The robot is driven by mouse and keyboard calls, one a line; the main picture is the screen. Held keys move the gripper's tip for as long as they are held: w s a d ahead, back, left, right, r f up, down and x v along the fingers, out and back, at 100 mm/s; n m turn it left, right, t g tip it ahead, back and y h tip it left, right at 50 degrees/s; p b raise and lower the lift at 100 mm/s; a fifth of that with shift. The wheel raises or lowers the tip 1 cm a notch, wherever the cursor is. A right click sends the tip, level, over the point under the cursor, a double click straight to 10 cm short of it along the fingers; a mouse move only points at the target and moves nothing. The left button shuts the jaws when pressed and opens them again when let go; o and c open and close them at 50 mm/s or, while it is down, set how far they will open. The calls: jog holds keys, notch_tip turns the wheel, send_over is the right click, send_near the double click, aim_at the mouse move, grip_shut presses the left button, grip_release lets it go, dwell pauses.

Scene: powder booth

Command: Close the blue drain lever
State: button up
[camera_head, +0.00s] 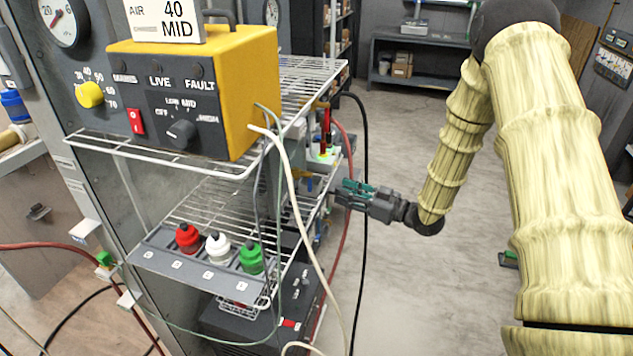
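My gripper (343,192), dark grey with green parts near its fingers, reaches in from the right beside the wire rack. Its fingertips point left toward a small cluster of fittings at the rack's right side. A small blue piece (307,185) shows in that cluster, just left of the fingertips. It may be the blue drain lever, but it is too small and too covered to tell its shape or position. I cannot tell whether the fingers touch it or how far they are apart.
A red upright part (326,128) stands above the gripper. A yellow control box (196,92) sits on the upper wire shelf. Red, white and green bottles (217,248) stand in a lower holder. Hoses and cables (362,220) hang near the gripper.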

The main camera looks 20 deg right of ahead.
jog(key=p+x, duration=0.3)
jog(key=x, duration=0.7)
jog(key=shift+p, duration=0.35)
jog(key=shift+f, duration=0.1)
grip_shut()
